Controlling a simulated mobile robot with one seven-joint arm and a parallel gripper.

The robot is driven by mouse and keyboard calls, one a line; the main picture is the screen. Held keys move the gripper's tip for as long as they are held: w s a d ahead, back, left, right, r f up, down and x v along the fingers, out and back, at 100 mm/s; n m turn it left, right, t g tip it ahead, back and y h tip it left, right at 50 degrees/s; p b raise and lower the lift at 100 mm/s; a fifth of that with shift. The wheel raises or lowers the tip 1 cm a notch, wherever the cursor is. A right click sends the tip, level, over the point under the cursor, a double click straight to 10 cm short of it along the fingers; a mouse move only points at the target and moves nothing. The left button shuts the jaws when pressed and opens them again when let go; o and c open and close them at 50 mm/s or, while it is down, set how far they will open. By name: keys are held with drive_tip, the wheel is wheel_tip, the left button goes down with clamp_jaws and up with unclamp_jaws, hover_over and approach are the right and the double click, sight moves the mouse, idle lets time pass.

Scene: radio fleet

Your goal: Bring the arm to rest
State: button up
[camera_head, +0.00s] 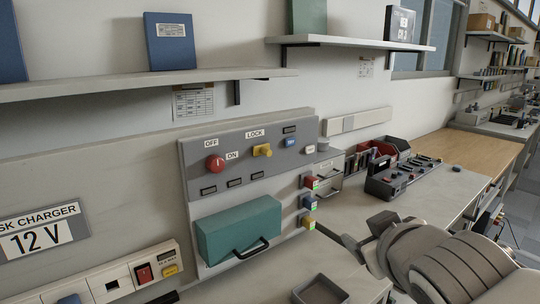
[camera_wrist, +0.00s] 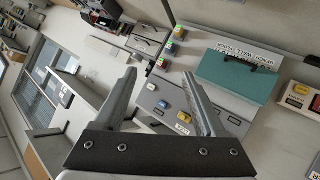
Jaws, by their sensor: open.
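My gripper (camera_wrist: 158,76) is open in the wrist view, with its two grey fingers apart and nothing between them. The grey control panel lies beyond the fingertips there, turned in the picture, and no contact with it shows. In the head view my arm comes in from the lower right, its grey links above the bench and to the right of the control panel (camera_head: 190,168). My gripper in that view is partly cut off from sight by my own links, and its fingers point left toward the panel.
The panel carries a red knob (camera_head: 214,164), a yellow lock knob (camera_head: 262,150) and a teal box (camera_head: 238,228) with a black handle. A black device (camera_head: 398,178) and red bins (camera_head: 398,146) stand behind. Shelves (camera_head: 360,43) jut out above.

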drive_tip(key=s+f+m+g, duration=0.5)
drive_tip(key=s+f+g, duration=0.1)
drive_tip(key=s+f, duration=0.25)
wheel_tip(320, 180, up, 17)
drive_tip(key=s+a+g+p, duration=0.1)
drive_tip(key=s+p, duration=0.1)
drive_tip(key=p, duration=1.5)
drive_tip(key=shift+a, duration=0.3)
